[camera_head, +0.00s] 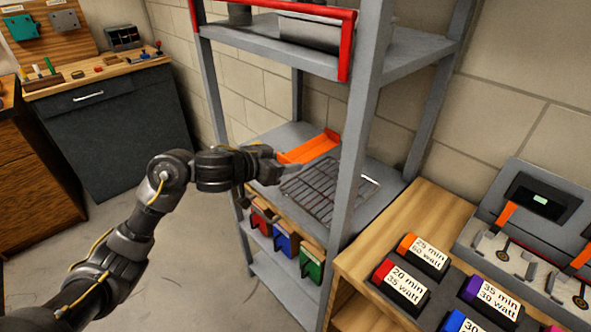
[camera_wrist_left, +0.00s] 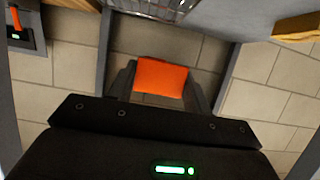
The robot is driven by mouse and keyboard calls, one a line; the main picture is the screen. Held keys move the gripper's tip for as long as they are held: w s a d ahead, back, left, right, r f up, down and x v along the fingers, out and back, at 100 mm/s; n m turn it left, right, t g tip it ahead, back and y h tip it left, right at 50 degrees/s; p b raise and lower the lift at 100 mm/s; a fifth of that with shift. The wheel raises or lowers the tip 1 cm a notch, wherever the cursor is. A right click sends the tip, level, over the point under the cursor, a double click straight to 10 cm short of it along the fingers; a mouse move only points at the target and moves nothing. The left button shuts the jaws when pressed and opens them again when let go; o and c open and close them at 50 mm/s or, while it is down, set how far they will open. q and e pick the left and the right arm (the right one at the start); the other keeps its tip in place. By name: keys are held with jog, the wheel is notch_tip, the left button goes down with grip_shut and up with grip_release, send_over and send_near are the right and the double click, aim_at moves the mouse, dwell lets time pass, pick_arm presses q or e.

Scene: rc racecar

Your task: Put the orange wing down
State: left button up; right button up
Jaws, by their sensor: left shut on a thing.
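The orange wing (camera_head: 312,147) is a flat orange piece with a raised end. It is at the middle shelf (camera_head: 372,208) of the grey rack, behind the wire grid (camera_head: 322,190). My left gripper (camera_head: 285,164) reaches in from the left and is shut on the wing. In the left wrist view the orange wing (camera_wrist_left: 160,78) sits between the two dark fingers of my left gripper (camera_wrist_left: 160,88). I cannot tell whether the wing touches the shelf. My right gripper is not in view.
A grey post (camera_head: 358,130) stands right of the gripper. A red-edged upper shelf (camera_head: 345,50) hangs above. Red, blue and green bins (camera_head: 285,240) sit below. A wooden bench (camera_head: 395,220) with labelled blocks and a grey device (camera_head: 535,225) is at right.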

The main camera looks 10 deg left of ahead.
pick_arm(q)
jog(key=w+a+f, duration=0.8)
jog(key=w+f, duration=0.1)
jog(key=shift+w+a+b, duration=0.25)
jog(key=shift+a+b, duration=0.1)
jog(key=shift+b, duration=0.05)
jog(key=shift+w+a+f, duration=0.1)
jog(key=shift+f, duration=0.75)
jog(key=shift+w+a+f, duration=0.1)
jog(key=shift+f, duration=0.95)
jog(key=o, duration=0.9)
jog(key=shift+f, duration=0.1)
jog(key=shift+o, duration=0.2)
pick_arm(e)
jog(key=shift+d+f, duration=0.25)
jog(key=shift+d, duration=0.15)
